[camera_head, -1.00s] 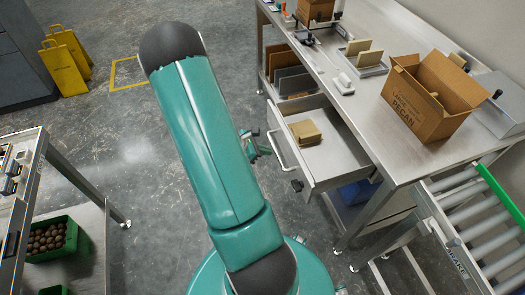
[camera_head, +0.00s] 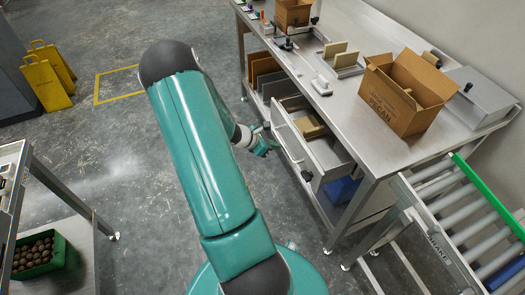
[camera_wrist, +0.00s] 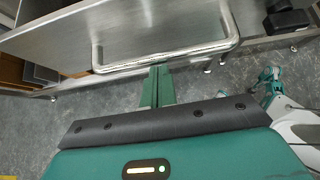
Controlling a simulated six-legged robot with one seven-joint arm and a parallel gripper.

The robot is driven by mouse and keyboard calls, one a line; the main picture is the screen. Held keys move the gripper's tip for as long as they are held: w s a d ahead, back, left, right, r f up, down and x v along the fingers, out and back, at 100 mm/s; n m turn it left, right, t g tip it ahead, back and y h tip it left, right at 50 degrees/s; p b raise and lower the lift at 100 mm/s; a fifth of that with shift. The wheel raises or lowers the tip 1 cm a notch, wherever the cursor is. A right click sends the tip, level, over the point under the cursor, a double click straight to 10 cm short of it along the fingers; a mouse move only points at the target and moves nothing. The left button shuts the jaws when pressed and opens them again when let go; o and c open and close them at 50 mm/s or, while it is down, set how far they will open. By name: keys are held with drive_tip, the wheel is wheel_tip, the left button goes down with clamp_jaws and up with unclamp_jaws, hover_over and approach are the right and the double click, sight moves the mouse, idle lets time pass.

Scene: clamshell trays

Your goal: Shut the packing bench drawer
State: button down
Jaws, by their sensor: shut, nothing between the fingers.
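The packing bench drawer (camera_head: 324,149) stands partly open on the near side of the steel bench. Its front has a bar handle (camera_head: 285,141), which also crosses the upper part of the wrist view (camera_wrist: 190,57). A tan block lies in the drawer (camera_head: 310,125). My gripper (camera_head: 270,144) is at the handle, outside the drawer front. In the wrist view, its green fingers (camera_wrist: 157,82) are together and empty, with their tips at the handle bar. I cannot tell for certain whether they touch it.
An open pecan carton (camera_head: 398,105) and a small rack (camera_head: 341,62) stand on the bench top. A roller conveyor (camera_head: 450,205) adjoins at the right. A cart with a green crate (camera_head: 42,252) is at left.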

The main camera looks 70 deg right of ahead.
sight(309, 134)
drive_tip(key=s+d, duration=1)
drive_tip(key=shift+d, duration=0.15)
drive_tip(key=shift+s+d+r, duration=0.1)
drive_tip(key=shift+s+d, duration=0.15)
drive_tip(key=shift+s, duration=0.1)
drive_tip(key=shift+s+d, duration=0.1)
drive_tip(key=shift+s, duration=0.05)
drive_tip(key=shift+w, duration=0.25)
drive_tip(key=w+a, duration=0.1)
drive_tip(key=w+a+f, duration=0.1)
drive_tip(key=w+a, duration=0.1)
drive_tip(key=shift+w+a, duration=0.15)
drive_tip(key=shift+a, duration=0.05)
drive_tip(key=v, duration=1)
